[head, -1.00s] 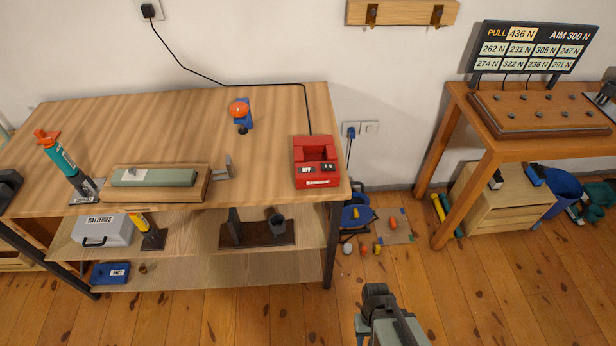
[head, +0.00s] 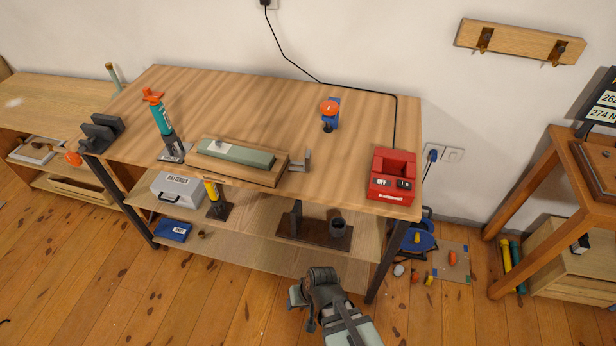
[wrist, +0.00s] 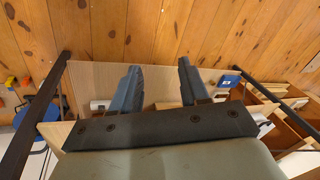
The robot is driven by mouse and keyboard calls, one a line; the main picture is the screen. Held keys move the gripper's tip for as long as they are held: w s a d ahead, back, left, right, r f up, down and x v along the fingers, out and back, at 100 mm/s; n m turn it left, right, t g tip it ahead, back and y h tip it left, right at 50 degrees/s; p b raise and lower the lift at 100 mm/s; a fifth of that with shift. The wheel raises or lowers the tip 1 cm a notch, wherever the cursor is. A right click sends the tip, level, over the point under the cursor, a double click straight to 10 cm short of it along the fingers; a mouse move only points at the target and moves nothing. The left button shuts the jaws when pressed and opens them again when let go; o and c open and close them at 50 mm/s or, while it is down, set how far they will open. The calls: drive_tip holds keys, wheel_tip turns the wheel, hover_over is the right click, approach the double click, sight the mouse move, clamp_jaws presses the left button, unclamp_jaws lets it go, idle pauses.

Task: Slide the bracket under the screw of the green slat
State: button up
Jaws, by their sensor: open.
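The green slat (head: 236,152) lies on a wooden base board on the workbench top, left of its middle. A small grey angled piece, which looks like the bracket (head: 302,161), is at the right end of that board. I cannot tell whether it touches the slat. The slat's screw is too small to make out. My gripper (wrist: 157,88) is open and empty in the wrist view, with its two dark fingers apart. My arm is low in front of the workbench, well away from the slat and bracket.
The workbench (head: 220,95) also holds a red switch box (head: 392,176), an orange-knobbed blue tool (head: 330,115) and a teal-orange tool (head: 162,122). Its shelves carry a batteries case (head: 177,188) and a dark stand. A second table (head: 568,165) stands at the right. Floor in front is clear.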

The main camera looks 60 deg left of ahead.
drive_tip(key=s+a+r+y, duration=0.3)
drive_tip(key=a+r+y, duration=0.1)
drive_tip(key=a+r, duration=0.4)
drive_tip(key=s+a+r+y, duration=0.45)
drive_tip(key=a+r, duration=0.25)
drive_tip(key=a, duration=0.2)
drive_tip(key=m+t+y, duration=0.3)
drive_tip(key=m+t, duration=0.1)
drive_tip(key=t, duration=1)
approach(307, 162)
drive_tip(key=x, duration=0.6)
drive_tip(key=shift+a, duration=0.45)
drive_tip(key=shift+w+x, duration=0.2)
drive_tip(key=shift+x, duration=2.5)
drive_tip(key=shift+d, duration=0.25)
